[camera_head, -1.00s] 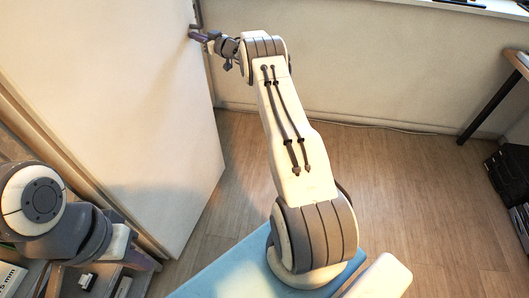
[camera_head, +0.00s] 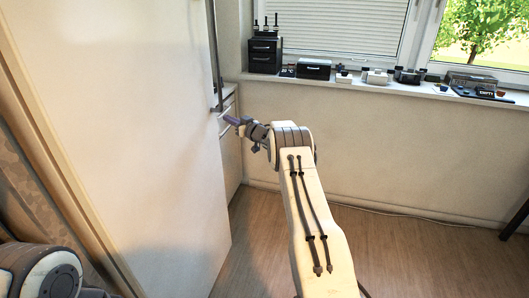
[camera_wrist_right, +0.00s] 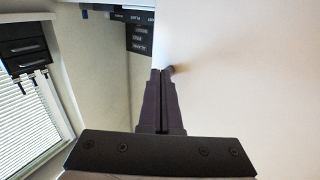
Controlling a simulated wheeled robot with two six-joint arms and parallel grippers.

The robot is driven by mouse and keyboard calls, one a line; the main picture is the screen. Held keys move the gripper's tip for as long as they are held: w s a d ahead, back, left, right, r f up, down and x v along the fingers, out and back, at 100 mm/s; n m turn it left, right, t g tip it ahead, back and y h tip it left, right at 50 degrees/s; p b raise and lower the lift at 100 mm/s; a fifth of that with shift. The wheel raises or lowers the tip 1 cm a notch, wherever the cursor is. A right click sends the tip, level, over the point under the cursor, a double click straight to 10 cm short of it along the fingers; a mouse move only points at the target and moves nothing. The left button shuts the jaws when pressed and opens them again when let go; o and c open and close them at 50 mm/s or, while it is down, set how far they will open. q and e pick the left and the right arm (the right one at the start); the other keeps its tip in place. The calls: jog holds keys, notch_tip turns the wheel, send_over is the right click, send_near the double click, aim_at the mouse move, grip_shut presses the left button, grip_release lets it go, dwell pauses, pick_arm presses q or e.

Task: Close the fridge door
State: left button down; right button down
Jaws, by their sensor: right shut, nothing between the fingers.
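The fridge door (camera_head: 120,130) is the large white panel filling the left of the head view. It appears to stand open, with its free edge away from me. A dark vertical handle bar (camera_head: 215,55) runs along the upper part of that edge. My right gripper (camera_head: 228,120) is shut and empty at the free edge, just below the handle's lower end. In the right wrist view the shut fingers (camera_wrist_right: 160,75) point along the edge of the white door (camera_wrist_right: 240,70), close to a small dark knob-like end. I cannot tell whether they touch. My left gripper is out of view.
A windowsill (camera_head: 390,90) along the back wall holds dark boxes and several small devices. A low cabinet with handles (camera_head: 229,140) stands behind the door's edge. The wooden floor (camera_head: 395,245) right of the door is clear. A cable lies along the wall base.

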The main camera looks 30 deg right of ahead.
jog(key=s+d+b, duration=0.1)
jog(key=s+d, duration=0.5)
jog(key=s, duration=0.1)
jog(key=shift+s+d, duration=0.2)
jog(key=shift+s, duration=0.1)
jog(key=s+a+m+g+h, duration=0.3)
jog(key=s+a+g+h, duration=0.25)
jog(key=a, duration=0.85)
jog(key=s+a+f+g+y, duration=0.1)
jog(key=s+a+f+g, duration=0.3)
jog(key=s, duration=0.7)
jog(key=s+a+f+g, duration=0.1)
jog(key=s+a+g, duration=0.1)
jog(key=s+a, duration=0.65)
jog(key=s+a+f+g+y, duration=0.1)
jog(key=s+a+f+g, duration=0.2)
jog(key=s, duration=1.1)
jog(key=s+a+r+n+g+p, duration=0.3)
jog(key=s+a+r+n+p, duration=0.4)
jog(key=s+a+r, duration=0.5)
notch_tip(320, 180, up, 2)
jog(key=shift+s+a+r+n+y+p, duration=0.25)
jog(key=shift+s+a+n+y+p, duration=0.15)
jog(key=shift+a+p, duration=0.15)
